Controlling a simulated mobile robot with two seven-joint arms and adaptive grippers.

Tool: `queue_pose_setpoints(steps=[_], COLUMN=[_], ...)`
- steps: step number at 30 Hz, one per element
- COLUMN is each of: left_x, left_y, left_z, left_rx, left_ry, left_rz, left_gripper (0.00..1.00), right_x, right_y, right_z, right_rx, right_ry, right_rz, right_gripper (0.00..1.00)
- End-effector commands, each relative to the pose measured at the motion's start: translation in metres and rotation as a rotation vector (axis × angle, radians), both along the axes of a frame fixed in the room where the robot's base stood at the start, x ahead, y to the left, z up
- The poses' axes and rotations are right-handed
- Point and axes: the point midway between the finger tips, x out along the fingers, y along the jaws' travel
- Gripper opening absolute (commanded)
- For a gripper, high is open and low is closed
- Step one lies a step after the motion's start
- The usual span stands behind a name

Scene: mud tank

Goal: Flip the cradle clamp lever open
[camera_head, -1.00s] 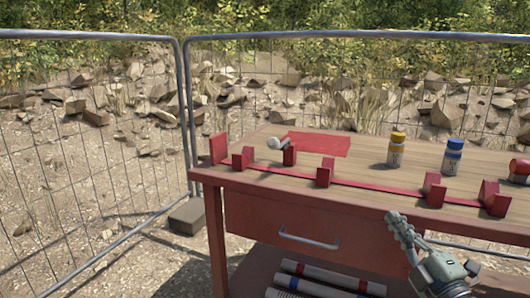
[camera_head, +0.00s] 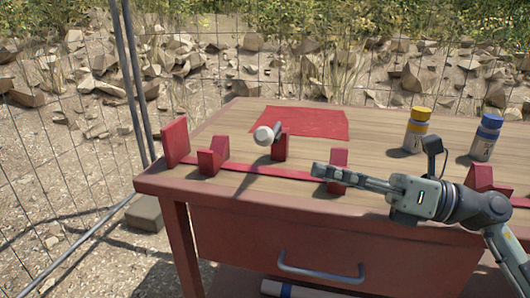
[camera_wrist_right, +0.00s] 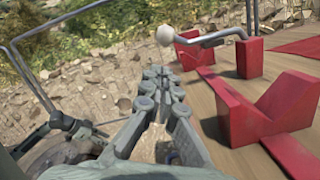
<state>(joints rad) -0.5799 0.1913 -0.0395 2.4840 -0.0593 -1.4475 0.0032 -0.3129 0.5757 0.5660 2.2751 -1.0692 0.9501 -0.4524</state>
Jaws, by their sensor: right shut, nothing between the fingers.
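The clamp lever (camera_head: 277,130) is a grey rod with a white ball knob (camera_head: 264,136). It sits on top of a red post (camera_head: 280,147) at the table's left part, and the knob end points left toward the front. It also shows in the right wrist view as a bent rod (camera_wrist_right: 220,36) with its knob (camera_wrist_right: 165,35). The red cradle has V-shaped blocks (camera_head: 213,160) along a red rail (camera_head: 262,170). My right gripper (camera_head: 318,172) is shut and empty, pointing left, right of the lever and apart from it. My left gripper is out of view.
A red mat (camera_head: 310,122) lies behind the post. A yellow-capped bottle (camera_head: 416,132) and a blue-capped bottle (camera_head: 486,138) stand at the right. A red upright (camera_head: 175,141) marks the rail's left end. A wire fence stands beyond the table.

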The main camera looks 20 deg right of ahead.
Motion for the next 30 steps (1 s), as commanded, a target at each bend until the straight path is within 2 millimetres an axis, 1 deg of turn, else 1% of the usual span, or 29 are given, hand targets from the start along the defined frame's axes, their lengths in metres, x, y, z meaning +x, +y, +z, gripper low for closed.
queue_pose_setpoints(steps=[6, 8, 11, 12, 15, 21, 25, 30], left_x=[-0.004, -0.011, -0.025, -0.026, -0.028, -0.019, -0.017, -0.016], left_y=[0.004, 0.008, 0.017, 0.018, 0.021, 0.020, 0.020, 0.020], left_z=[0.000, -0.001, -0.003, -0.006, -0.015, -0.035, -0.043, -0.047], left_rx=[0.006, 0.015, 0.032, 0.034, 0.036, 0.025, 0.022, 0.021], left_ry=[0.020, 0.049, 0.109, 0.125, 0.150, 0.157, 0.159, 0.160], left_rz=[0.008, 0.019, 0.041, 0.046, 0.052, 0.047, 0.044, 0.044], left_gripper=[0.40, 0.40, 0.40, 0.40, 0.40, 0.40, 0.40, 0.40], right_x=[0.004, 0.007, 0.015, 0.020, 0.032, 0.052, 0.059, 0.061], right_y=[0.004, 0.009, 0.020, 0.026, 0.042, 0.067, 0.075, 0.079], right_z=[0.002, 0.003, 0.005, 0.007, 0.010, 0.013, 0.013, 0.012], right_rx=[0.004, 0.004, 0.003, 0.004, 0.003, 0.006, 0.006, 0.005], right_ry=[0.001, 0.001, 0.000, -0.001, -0.002, 0.000, 0.001, 0.002], right_rz=[0.000, 0.001, 0.002, 0.003, 0.003, 0.001, -0.001, -0.001], right_gripper=[0.00, 0.00, 0.00, 0.00, 0.00, 0.00, 0.00, 0.00])
